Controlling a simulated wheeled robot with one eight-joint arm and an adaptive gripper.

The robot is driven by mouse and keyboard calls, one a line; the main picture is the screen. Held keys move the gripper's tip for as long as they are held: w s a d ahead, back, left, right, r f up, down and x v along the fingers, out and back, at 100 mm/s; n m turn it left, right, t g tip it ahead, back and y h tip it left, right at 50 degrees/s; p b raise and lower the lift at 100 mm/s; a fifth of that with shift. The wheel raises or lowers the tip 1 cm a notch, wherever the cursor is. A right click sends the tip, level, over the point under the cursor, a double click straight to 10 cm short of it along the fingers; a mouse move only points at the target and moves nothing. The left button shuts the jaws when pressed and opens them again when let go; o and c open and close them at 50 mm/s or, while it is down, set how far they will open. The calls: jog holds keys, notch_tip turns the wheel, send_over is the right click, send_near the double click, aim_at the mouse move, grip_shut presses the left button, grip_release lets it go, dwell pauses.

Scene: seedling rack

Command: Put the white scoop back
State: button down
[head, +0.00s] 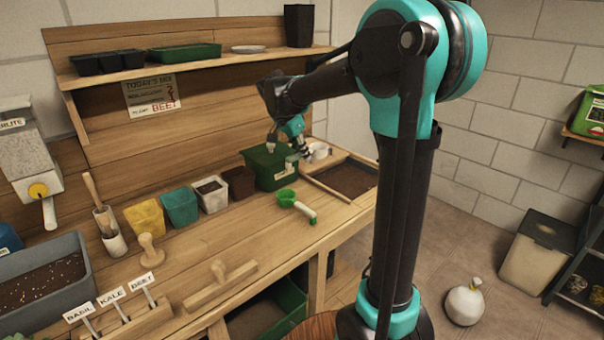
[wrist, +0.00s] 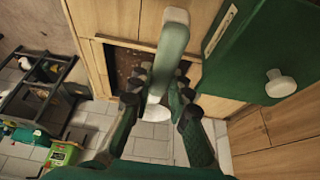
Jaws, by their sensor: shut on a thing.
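The white scoop (head: 318,150) is held just right of the green bin. In the wrist view its pale handle (wrist: 174,42) runs up between my fingers, and its white bowl (wrist: 155,112) shows partly below them. My gripper (head: 298,151), also in the wrist view (wrist: 165,85), is shut on the scoop. The green bin (head: 262,168) stands at the bench's right part. In the wrist view the bin (wrist: 245,55) is at the upper right, with a white knob (wrist: 281,84) on its side, apart from the scoop. My fingers hide part of the scoop.
A soil-filled tray (head: 345,180) is to the right. Several pots, including a teal pot (head: 180,208), stand left of the bin. Bench space in front is partly clear.

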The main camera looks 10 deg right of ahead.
jog(key=shift+f, duration=3.6)
jog(key=shift+f, duration=0.4)
jog(key=shift+f, duration=0.2)
jog(key=c, duration=1.4)
grip_release()
jog(key=shift+c, duration=0.2)
jog(key=shift+r, duration=0.1)
jog(key=shift+r, duration=0.3)
jog(key=v, duration=1.2)
jog(key=shift+r, duration=0.2)
